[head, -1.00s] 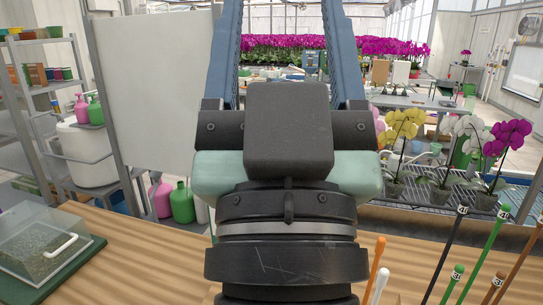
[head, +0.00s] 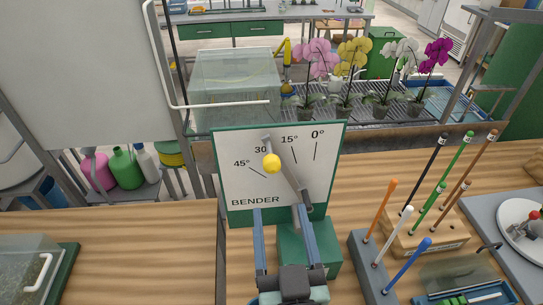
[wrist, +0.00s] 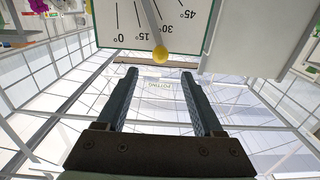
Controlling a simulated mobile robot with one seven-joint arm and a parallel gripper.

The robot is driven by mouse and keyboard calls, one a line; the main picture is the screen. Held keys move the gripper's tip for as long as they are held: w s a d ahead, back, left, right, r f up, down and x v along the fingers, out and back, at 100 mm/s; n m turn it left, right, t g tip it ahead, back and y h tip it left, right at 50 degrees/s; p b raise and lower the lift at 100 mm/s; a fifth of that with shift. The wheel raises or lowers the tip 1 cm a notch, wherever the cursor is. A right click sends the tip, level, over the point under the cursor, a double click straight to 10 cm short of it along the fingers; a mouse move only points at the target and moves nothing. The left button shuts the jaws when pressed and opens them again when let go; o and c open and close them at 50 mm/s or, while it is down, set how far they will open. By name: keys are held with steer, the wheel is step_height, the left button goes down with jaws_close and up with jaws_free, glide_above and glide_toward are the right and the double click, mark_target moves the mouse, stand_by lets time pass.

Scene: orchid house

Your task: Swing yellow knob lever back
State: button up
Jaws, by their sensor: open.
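The yellow knob (head: 271,163) sits on a grey lever (head: 291,181) in front of a white dial board (head: 242,184) marked BENDER. The lever slants up and left, and its upper end lies near the 30° mark. My gripper (head: 279,209) is open and empty in front of the board, below the knob. In the wrist view the picture is upside down; the knob (wrist: 160,53) appears just beyond the gap between my open fingertips (wrist: 159,72), apart from both. The lever's lower end is partly hidden by my right finger.
A green block (head: 318,255) stands below the board. To the right are a wooden rack (head: 425,238) of coloured rods and a grey block (head: 370,268) with more rods. Potted orchids (head: 345,85) stand behind. The bench left of the board (head: 140,255) is mostly clear.

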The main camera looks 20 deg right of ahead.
mark_target(273, 172)
steer(key=p+x, duration=0.4)
steer(key=x, duration=0.7)
steer(key=shift+r, duration=0.1)
steer(key=shift+w+d, duration=0.1)
steer(key=shift+w, duration=0.4)
steer(key=shift+c, duration=0.3)
jaws_close()
stand_by(0.4)
